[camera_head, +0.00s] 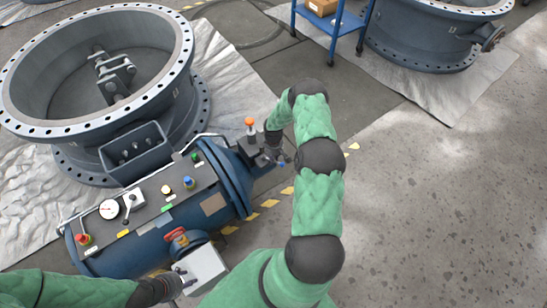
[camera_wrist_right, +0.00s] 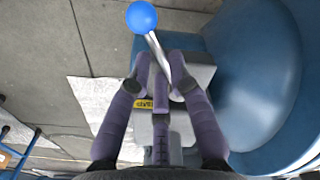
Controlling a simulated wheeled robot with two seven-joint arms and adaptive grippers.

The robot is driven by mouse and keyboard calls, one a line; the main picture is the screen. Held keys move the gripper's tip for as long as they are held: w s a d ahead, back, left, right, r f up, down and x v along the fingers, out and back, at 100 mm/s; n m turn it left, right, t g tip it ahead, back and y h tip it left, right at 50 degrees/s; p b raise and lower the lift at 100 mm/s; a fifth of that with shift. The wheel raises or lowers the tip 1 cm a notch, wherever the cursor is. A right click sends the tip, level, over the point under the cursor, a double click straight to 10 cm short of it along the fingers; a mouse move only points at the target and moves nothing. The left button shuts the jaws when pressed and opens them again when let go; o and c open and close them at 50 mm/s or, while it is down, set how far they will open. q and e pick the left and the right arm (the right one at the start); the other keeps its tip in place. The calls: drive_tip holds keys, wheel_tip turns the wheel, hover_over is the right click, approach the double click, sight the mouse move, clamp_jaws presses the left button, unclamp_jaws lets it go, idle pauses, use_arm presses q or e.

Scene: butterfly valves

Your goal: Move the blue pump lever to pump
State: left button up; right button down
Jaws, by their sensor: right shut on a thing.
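The blue pump lever has a round blue knob (camera_wrist_right: 141,17) on a straight silver rod in the right wrist view. In the head view a small bit of blue (camera_head: 281,165) shows by my right gripper (camera_head: 276,155). My right gripper, also in the wrist view (camera_wrist_right: 163,88), is shut on the rod below the knob. The rod leans, its knob up and left in that view. A grey pump block (camera_head: 256,147) sits behind the fingers, partly hidden. My left gripper (camera_head: 176,280) is at a light grey box; its fingers are too small and dark to read.
A blue cylinder unit (camera_head: 150,243) carries a panel with a gauge (camera_head: 109,209), buttons and small levers. An orange knob (camera_head: 250,122) stands near my right gripper. A large flanged valve (camera_head: 60,120) is at left; a blue cart (camera_head: 330,22) is behind. Floor at right is clear.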

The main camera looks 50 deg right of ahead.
drive_tip(key=shift+s+a+f, duration=0.2)
drive_tip(key=shift+a, duration=0.1)
drive_tip(key=c, duration=1.2)
unclamp_jaws()
drive_tip(key=shift+o, duration=0.2)
drive_tip(key=shift+w+d, duration=0.1)
drive_tip(key=shift+r, duration=0.1)
drive_tip(key=shift+d, duration=0.1)
drive_tip(key=shift+w+r, duration=0.1)
drive_tip(key=shift+r, duration=0.55)
wheel_tip(320, 180, up, 11)
drive_tip(key=shift+f, duration=0.15)
